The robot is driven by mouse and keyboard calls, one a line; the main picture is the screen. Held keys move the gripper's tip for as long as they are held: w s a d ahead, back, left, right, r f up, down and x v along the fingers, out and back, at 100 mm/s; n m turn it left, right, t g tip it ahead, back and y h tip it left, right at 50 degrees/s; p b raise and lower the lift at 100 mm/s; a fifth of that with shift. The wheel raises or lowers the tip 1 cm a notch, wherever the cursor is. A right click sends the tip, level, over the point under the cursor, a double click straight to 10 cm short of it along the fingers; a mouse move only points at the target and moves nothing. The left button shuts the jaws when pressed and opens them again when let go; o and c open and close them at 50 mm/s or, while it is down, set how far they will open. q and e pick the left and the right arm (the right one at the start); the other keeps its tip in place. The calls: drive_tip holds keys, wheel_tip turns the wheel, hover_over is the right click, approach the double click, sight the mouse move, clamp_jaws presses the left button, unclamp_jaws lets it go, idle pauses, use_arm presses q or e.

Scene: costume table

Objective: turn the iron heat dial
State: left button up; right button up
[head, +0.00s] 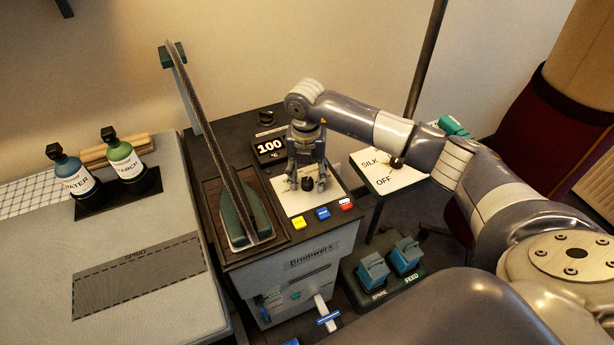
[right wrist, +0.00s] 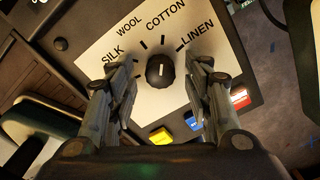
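The heat dial (right wrist: 161,71) is a round black knob on a white plate (right wrist: 115,50) marked SILK, WOOL, COTTON and LINEN. In the head view the dial (head: 307,184) sits on top of the Brumwerk unit (head: 318,262). My right gripper (head: 307,187) is open above the plate, pointing down. Its fingers stand on either side of the dial with gaps showing in the right wrist view; I see no contact. My left gripper is not in view.
A display (head: 269,147) reads 100 °C behind the plate. Yellow (head: 299,223), blue (head: 323,213) and red (head: 345,204) buttons line its front. A tall iron-like piece (head: 240,205) stands left. WATER (head: 75,180) and STARCH (head: 125,163) bottles stand on the board farther left.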

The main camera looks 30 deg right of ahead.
sight(307, 181)
drive_tip(key=shift+r, duration=0.15)
wheel_tip(307, 181, up, 12)
idle(0.5)
drive_tip(key=shift+f, duration=0.2)
